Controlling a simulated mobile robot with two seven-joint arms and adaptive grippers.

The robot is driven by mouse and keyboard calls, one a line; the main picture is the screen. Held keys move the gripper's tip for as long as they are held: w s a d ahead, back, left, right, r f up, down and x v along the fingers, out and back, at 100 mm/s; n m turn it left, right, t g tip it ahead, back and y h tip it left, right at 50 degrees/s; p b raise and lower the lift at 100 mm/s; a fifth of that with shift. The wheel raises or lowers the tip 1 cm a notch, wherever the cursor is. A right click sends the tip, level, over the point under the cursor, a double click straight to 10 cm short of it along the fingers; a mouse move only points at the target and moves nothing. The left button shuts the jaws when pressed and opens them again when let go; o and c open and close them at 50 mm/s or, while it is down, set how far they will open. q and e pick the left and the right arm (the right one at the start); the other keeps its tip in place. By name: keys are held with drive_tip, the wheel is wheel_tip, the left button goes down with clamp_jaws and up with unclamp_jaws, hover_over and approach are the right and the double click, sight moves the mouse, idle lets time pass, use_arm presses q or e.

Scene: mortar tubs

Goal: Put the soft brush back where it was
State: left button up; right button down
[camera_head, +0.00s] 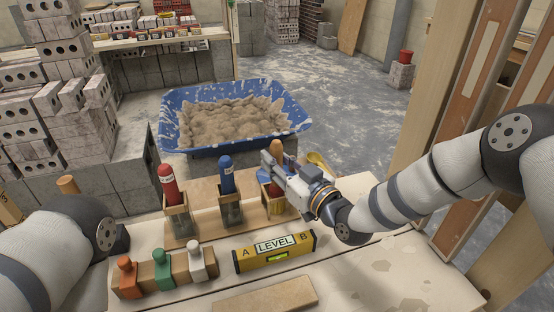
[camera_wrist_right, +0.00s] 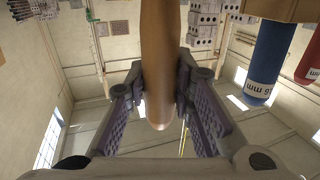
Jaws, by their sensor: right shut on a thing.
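My right gripper (camera_head: 276,170) is shut on a tan wooden handle (camera_head: 276,147), which I take to be the soft brush. The handle stands upright above the right-hand wooden holder (camera_head: 278,207). In the right wrist view the handle (camera_wrist_right: 157,60) runs between the two fingers (camera_wrist_right: 160,110). The brush's lower part is mostly hidden by the gripper and holder, so I cannot tell how deep it sits. A red-handled tool (camera_head: 168,180) and a blue-handled tool (camera_head: 227,174) stand in the other two holders. My left gripper is out of view.
A yellow level (camera_head: 274,252) lies in front of the holders. A blue mortar tub (camera_head: 180,128) stands behind. A yellow object (camera_head: 319,160) lies behind my right wrist. The bench's right part is clear.

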drive_tip(key=c, duration=1.3)
unclamp_jaws()
drive_tip(key=v, duration=1.2)
